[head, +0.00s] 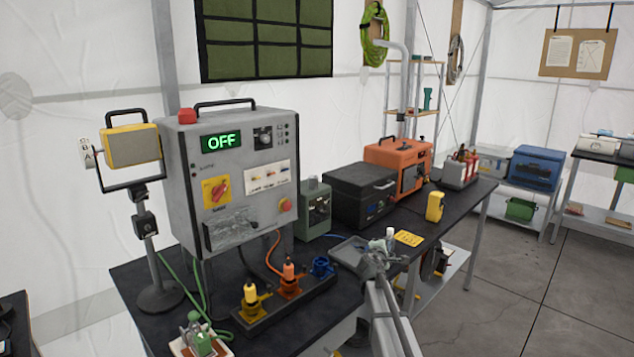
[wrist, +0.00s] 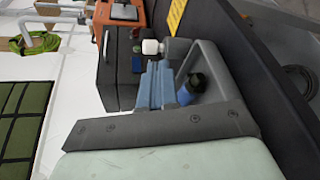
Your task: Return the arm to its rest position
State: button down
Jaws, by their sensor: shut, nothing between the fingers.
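My gripper (head: 376,247) is raised over the front edge of the black bench (head: 340,300), near a shallow grey tray (head: 350,250). In the wrist view, the blue-grey fingers of my gripper (wrist: 162,72) lie together with nothing between them. A small white-capped piece (head: 390,233) appears just beyond the fingertips; it also shows in the wrist view (wrist: 150,47). I cannot tell whether the fingers touch it.
A grey control box (head: 235,180) reads OFF. In front of it are a yellow plug (head: 251,296), an orange plug (head: 289,275) and a blue socket (head: 322,266). A black case (head: 360,195), an orange unit (head: 398,165) and a yellow meter (head: 435,207) stand farther along. The floor at right is clear.

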jog(key=s+d+f+m+g, duration=0.3)
jog(key=d+f+m, duration=0.1)
jog(key=d+f, duration=0.55)
jog(key=s+a+f+m+g+y, duration=0.1)
jog(key=s+a+f+m+g, duration=0.25)
jog(key=s+f, duration=1)
jog(key=s+a+f+m+g+y, duration=0.15)
jog(key=s+f+g, duration=0.25)
jog(key=s+f, duration=0.95)
jog(key=s+a+f+m+g+y, duration=0.1)
jog(key=s+a+f+g, duration=0.1)
jog(key=s+f, duration=0.35)
jog(key=s+a+f+m+g, duration=0.2)
jog(key=s+f, duration=0.1)
jog(key=s, duration=0.6)
jog(key=s+a+f+m+g+y, duration=0.15)
jog(key=s+f, duration=0.25)
jog(key=s, duration=0.4)
jog(key=s+a+m+g+y, duration=0.1)
jog(key=s+a+g, duration=0.1)
jog(key=s, duration=0.8)
jog(key=s+a+m+g, duration=0.2)
jog(key=s+a, duration=0.1)
jog(key=s, duration=0.7)
jog(key=shift+a+f+g+y, duration=0.3)
jog(key=shift+f+g+y, duration=0.1)
jog(key=c, duration=1.8)
grip_release()
